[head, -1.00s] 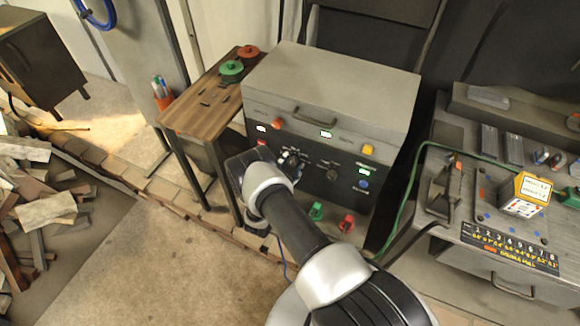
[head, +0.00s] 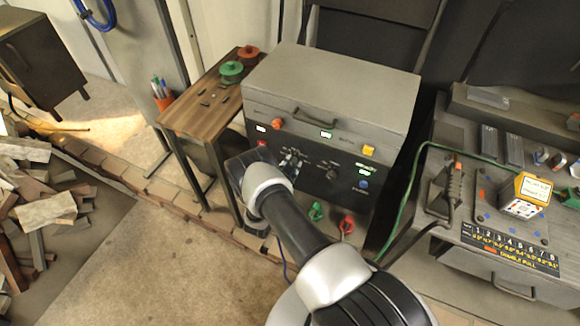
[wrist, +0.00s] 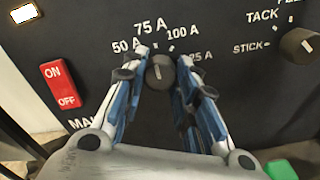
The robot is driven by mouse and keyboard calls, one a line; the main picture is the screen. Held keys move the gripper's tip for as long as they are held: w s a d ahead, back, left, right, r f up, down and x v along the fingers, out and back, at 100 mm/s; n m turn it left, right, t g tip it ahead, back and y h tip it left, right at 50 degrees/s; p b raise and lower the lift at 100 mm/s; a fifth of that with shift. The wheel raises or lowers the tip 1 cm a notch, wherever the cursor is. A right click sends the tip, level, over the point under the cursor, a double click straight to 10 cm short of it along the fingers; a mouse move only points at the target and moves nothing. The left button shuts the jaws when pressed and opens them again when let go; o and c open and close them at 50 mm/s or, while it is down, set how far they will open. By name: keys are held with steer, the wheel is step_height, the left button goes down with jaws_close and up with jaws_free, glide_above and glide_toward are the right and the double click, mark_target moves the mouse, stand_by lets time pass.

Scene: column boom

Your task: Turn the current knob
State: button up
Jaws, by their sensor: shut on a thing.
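The current knob (wrist: 160,72) is a small dark round knob on the black front panel. Labels 50 A, 75 A, 100 A and a partly covered one ending in 25 A fan around its top. Its pale pointer line stands nearly upright, roughly toward the gap between 75 A and 100 A. My gripper (wrist: 164,70) is shut on the knob, one blue-and-white finger on each side. In the head view my gripper (head: 291,160) reaches the panel of the grey-topped machine (head: 330,85), and its fingers hide the knob there.
A second knob (wrist: 299,45) marked STICK and TACK is to the right. A red ON/OFF switch (wrist: 64,86) is to the left. Green (head: 316,211) and red (head: 347,223) connectors sit low on the machine. A wooden side table (head: 205,105) stands to the left, a grey workbench (head: 470,215) to the right.

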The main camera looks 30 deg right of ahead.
steer(key=shift+n, duration=0.3)
steer(key=n+b, duration=0.2)
steer(key=n, duration=0.1)
steer(key=shift+f+n+b, duration=0.15)
steer(key=shift+n+b, duration=1.15)
steer(key=shift+n, duration=1.2)
steer(key=o, duration=1.1)
